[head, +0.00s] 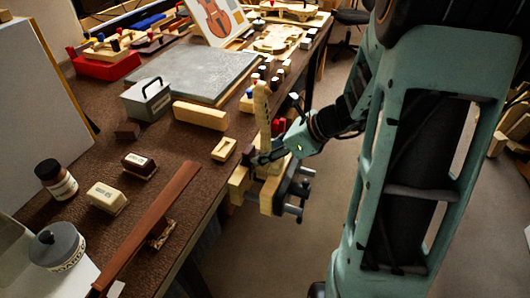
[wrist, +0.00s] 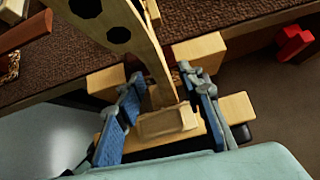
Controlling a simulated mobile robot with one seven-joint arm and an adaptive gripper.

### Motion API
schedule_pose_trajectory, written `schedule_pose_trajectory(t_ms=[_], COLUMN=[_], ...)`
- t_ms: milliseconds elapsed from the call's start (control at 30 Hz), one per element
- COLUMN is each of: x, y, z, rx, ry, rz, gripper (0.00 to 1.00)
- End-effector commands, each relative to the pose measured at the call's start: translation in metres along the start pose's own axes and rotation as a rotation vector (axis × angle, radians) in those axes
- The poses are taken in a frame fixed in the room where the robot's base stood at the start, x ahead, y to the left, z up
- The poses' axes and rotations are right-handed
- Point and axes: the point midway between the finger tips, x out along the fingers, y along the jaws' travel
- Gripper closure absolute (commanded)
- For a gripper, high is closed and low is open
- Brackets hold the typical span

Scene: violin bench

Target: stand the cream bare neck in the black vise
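The cream bare neck (head: 262,112) stands roughly upright at the bench's right edge, with its pegbox end up. In the wrist view the neck (wrist: 150,45) runs down between my gripper's fingers, and its lower end is among the vise's wooden jaws. The black vise (head: 291,186) is on the bench edge, with pale wooden jaw faces (head: 238,184). The wooden jaws also show in the wrist view (wrist: 237,107). My gripper (wrist: 165,108) is open around the neck's lower part, with gaps on both sides. How deep the neck sits is hidden.
A long brown wooden strip (head: 155,222) lies on the bench at the left of the vise. A small pale block (head: 224,149) and a longer pale block (head: 200,115) lie nearby. A grey slab (head: 195,73) is farther back. Floor is open right of the bench.

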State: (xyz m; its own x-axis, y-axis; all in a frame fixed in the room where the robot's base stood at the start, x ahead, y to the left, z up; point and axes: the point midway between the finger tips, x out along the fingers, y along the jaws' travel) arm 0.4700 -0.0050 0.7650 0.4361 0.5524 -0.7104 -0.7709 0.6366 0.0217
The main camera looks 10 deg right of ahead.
Motion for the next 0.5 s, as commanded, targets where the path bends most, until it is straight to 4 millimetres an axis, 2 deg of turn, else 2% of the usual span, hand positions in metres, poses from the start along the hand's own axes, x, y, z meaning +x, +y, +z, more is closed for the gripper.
schedule_pose_trajectory(t_ms=[300,367,500], x=[-0.003,-0.009,-0.034], y=[0.0,0.0,-0.001], z=[0.0,0.0,0.001], rx=[0.0,-0.001,-0.002], ry=[-0.001,-0.001,-0.002], rz=[0.001,-0.001,-0.004], gripper=[0.64,0.64,0.64])
